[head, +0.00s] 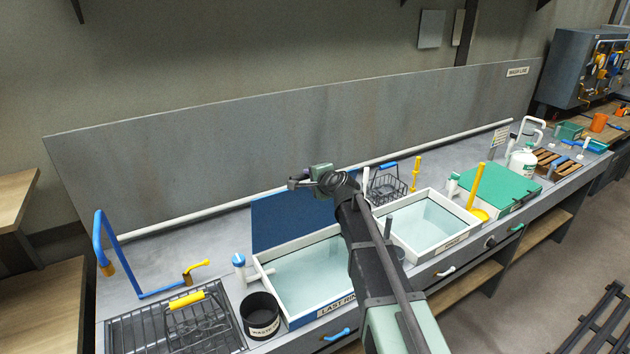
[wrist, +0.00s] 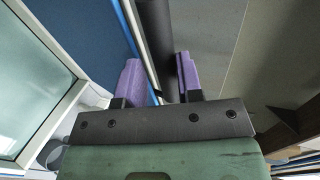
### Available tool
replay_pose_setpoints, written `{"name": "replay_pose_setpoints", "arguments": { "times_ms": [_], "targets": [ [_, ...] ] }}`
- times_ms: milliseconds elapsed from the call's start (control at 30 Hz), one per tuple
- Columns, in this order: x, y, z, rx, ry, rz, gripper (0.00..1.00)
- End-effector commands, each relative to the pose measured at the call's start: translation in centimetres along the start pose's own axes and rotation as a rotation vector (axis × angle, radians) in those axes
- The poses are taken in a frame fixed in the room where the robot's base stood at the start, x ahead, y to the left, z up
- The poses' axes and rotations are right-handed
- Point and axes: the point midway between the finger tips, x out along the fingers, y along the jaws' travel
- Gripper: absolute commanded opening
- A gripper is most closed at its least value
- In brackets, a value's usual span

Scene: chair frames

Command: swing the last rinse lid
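The last rinse tank (head: 310,278) is a white-rimmed basin of pale water with a "LAST RIN..." label, partly cut off by my arm. Its blue lid (head: 290,222) stands raised along the tank's back edge. It also shows as a blue panel in the wrist view (wrist: 92,38). My gripper (head: 297,183) is at the lid's upper edge. In the wrist view my gripper's purple fingers (wrist: 158,80) are apart. A thin pale edge and a dark bar show between or beyond them. I cannot tell whether either finger touches the lid.
A second water basin (head: 430,225) lies right of my arm, with a wire basket (head: 387,186) behind it. A green-lidded tank (head: 500,187) stands farther right. A black bin (head: 261,315) and a drying rack (head: 175,325) are at the left. A grey splashback (head: 250,135) rises behind.

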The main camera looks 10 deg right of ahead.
Motion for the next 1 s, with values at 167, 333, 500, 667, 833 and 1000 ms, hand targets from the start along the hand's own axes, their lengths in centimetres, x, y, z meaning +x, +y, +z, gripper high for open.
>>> {"name": "replay_pose_setpoints", "arguments": {
  "times_ms": [167, 333, 500, 667, 833, 1000],
  "targets": [
    [-0.6, 1.0, 0.1, -0.004, -0.004, 0.005, 0.12],
    [-1.3, 1.5, 0.1, -0.005, -0.005, 0.006, 0.12],
    [-2.0, 2.6, 0.1, -0.004, -0.006, 0.007, 0.12],
    [-3.0, 3.5, 0.1, -0.004, -0.006, 0.007, 0.33],
    [-2.9, 3.3, 0.1, -0.005, -0.006, 0.007, 0.52],
    [-2.9, 3.2, 0.1, -0.006, -0.006, 0.007, 0.53]
  ]
}}
